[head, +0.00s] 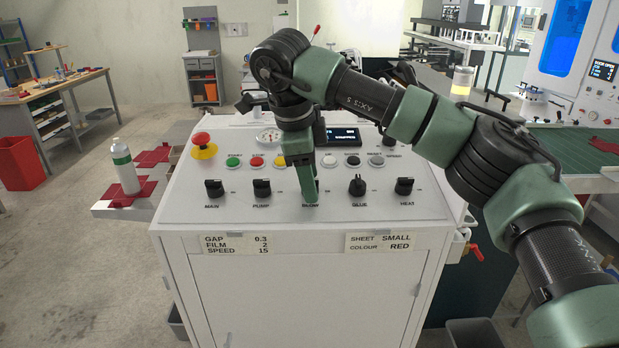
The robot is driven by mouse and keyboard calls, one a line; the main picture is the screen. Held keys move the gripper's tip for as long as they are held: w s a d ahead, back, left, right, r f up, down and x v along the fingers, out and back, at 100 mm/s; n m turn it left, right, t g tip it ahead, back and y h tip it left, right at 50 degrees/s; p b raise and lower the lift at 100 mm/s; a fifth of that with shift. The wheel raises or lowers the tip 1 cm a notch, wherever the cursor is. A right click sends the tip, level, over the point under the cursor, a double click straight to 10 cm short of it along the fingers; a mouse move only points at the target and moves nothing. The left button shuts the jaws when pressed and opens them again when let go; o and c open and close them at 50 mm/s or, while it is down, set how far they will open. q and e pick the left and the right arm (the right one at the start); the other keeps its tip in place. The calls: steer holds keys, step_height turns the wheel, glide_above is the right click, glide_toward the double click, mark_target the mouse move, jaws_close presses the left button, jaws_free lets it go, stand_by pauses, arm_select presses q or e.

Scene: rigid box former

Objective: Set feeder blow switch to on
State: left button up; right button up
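The control panel (235,207) on top of the white cabinet has a row of black rotary switches along its front edge. The label BLOW sits at the middle position, and my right gripper (311,196) points down right over that spot. Its green fingers hide the blow switch, so its setting and whether the fingers grip it cannot be seen. The fingers show nearly edge-on. To the left are the MAIN switch (214,188) and PUMP switch (262,188); to the right are the GLUE switch (357,186) and HEAT switch (404,187). My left gripper is not in view.
Coloured push buttons, including a green one (233,161), and a red emergency stop (202,142) lie behind the switches, with a small display (343,137). A white bottle (124,166) stands left of the panel. My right arm crosses above the panel's right side.

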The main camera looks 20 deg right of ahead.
steer(key=v, duration=0.7)
steer(key=shift+r+b, duration=0.4)
steer(key=shift+b, duration=0.05)
